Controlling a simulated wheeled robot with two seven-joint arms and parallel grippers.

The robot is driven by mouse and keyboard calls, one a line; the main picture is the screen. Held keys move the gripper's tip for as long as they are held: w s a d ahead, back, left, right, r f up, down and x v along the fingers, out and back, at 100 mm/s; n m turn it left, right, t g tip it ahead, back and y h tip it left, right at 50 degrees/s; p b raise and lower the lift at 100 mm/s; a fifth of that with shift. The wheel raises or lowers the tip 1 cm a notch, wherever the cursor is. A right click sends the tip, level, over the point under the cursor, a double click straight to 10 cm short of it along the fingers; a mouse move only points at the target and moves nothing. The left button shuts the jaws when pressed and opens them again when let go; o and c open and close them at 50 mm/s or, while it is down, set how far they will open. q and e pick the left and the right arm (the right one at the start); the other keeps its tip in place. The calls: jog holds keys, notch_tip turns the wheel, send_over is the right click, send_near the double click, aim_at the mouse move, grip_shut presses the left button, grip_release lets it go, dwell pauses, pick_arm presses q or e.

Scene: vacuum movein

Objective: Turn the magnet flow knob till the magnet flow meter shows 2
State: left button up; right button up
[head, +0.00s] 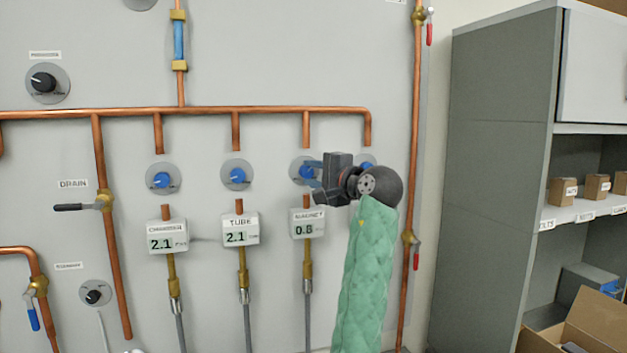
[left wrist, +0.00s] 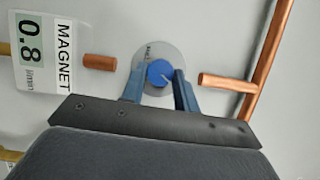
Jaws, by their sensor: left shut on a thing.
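The magnet flow knob is a blue knob (head: 306,171) on a round grey plate on the wall panel. It shows clearly in the left wrist view (left wrist: 159,73). My left gripper (head: 309,172) is at this knob, and its blue fingers (left wrist: 159,88) are on either side of it, shut on it. The magnet flow meter (head: 307,223) is a white box below the knob and reads 0.8. It also shows in the left wrist view (left wrist: 42,55) at the left. My right gripper is not in view.
The chamber meter (head: 167,237) and tube meter (head: 240,229) each read 2.1, with blue knobs (head: 163,179) above them. Another knob plate (head: 367,161) is partly hidden behind my left gripper. Copper pipes (head: 200,111) run across the panel. A grey shelf cabinet (head: 497,140) stands at the right.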

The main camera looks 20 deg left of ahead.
pick_arm(q)
jog(key=shift+f+n, duration=0.15)
jog(key=shift+n, duration=0.15)
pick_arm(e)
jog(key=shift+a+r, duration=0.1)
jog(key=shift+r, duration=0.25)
pick_arm(q)
jog(key=o, duration=1)
jog(key=shift+c, duration=0.2)
jog(key=shift+s, duration=0.1)
jog(key=shift+s+d+b, duration=0.15)
jog(key=shift+d+b, duration=0.15)
jog(key=b+v, duration=0.2)
jog(key=v, duration=0.5)
jog(key=shift+r+b, duration=0.2)
jog(key=shift+b, duration=0.1)
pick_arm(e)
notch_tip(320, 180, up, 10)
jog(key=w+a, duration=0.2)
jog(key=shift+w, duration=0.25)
